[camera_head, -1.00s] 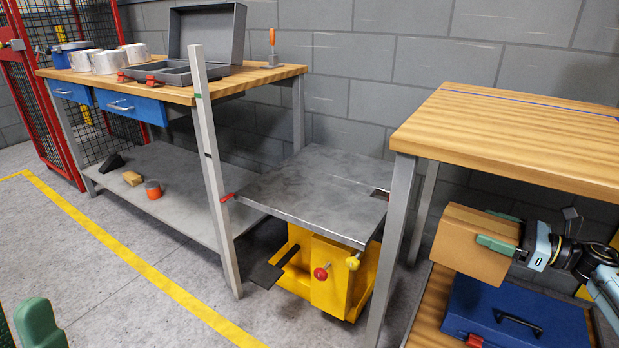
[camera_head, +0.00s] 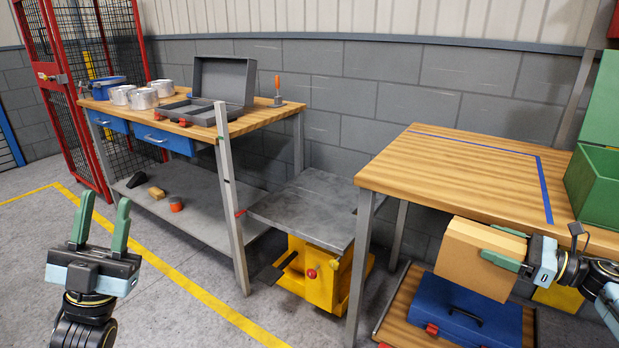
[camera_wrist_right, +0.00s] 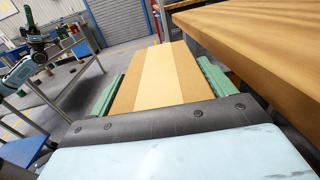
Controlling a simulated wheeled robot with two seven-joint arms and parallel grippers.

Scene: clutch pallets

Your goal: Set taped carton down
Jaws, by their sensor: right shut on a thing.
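The taped carton (camera_head: 477,258) is a brown box held in my right gripper (camera_head: 507,247), in front of the right workbench and just below its top's level. In the right wrist view the carton (camera_wrist_right: 155,80) shows a paler tape strip along its middle, with a green finger on each side. My left gripper (camera_head: 101,228) is raised at the left, its two green fingers upright and apart, with nothing between them. The right workbench (camera_head: 440,165) has a wooden top with a blue tape line; the area inside the line is bare.
A blue toolbox (camera_head: 465,312) stands on the lower shelf, below the carton. A green bin (camera_head: 592,190) sits on the bench's right end. A yellow lift table (camera_head: 315,215) stands left of the bench. The left workbench holds cans (camera_head: 143,98) and an open grey case (camera_head: 215,90).

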